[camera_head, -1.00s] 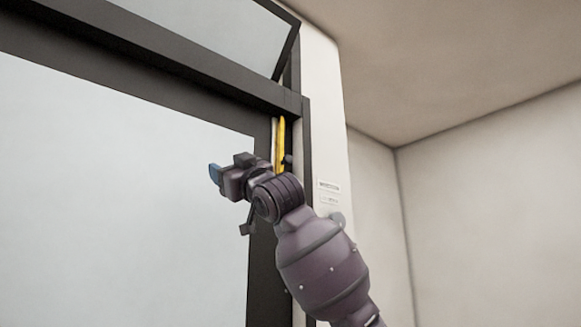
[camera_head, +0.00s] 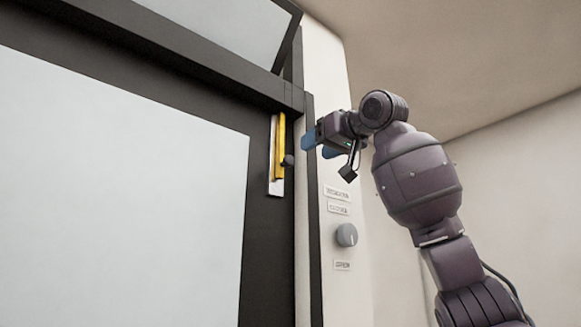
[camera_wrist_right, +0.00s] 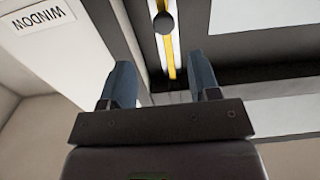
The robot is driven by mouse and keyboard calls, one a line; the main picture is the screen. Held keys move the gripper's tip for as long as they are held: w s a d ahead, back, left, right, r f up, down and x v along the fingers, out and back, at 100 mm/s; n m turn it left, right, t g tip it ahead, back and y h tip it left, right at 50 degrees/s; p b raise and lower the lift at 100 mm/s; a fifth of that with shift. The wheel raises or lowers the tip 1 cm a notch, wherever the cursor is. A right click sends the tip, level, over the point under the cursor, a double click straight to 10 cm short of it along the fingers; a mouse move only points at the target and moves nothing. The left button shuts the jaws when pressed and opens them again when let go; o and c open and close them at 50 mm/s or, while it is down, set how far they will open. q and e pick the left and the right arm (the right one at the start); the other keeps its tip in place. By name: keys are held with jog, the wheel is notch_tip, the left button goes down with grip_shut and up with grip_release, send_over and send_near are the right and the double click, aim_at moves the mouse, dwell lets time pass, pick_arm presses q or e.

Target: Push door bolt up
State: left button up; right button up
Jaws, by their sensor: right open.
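The door bolt is a yellow bar (camera_head: 279,147) on a pale plate near the upper right edge of the dark-framed door. A dark round knob (camera_head: 288,160) sticks out from its right side. My right gripper (camera_head: 308,146) is open and empty, just right of the knob, with its blue fingers pointing left. In the right wrist view the yellow bar (camera_wrist_right: 169,52) and the knob (camera_wrist_right: 164,22) show beyond the gap between the two open fingers (camera_wrist_right: 163,85). I cannot tell if a finger touches the knob. My left gripper is not in view.
The door (camera_head: 110,180) has a large pale pane. A tilted window (camera_head: 225,30) is above it. A grey dial (camera_head: 346,235) and small labels are on the white wall strip below my right gripper.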

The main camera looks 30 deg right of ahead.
aim_at(291, 158)
jog(key=w+p, duration=0.1)
jog(key=w, duration=0.2)
jog(key=w+a+p, duration=0.1)
jog(key=w, duration=0.2)
jog(key=w+p, duration=0.1)
jog(key=w, duration=0.3)
jog(key=shift+a+r, duration=0.1)
jog(key=shift+a, duration=0.1)
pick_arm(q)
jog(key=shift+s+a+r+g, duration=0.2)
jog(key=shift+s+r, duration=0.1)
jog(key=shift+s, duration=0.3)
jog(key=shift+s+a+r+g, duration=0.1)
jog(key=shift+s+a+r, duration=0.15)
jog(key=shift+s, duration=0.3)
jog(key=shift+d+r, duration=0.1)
pick_arm(e)
jog(key=shift+c, duration=0.3)
grip_shut()
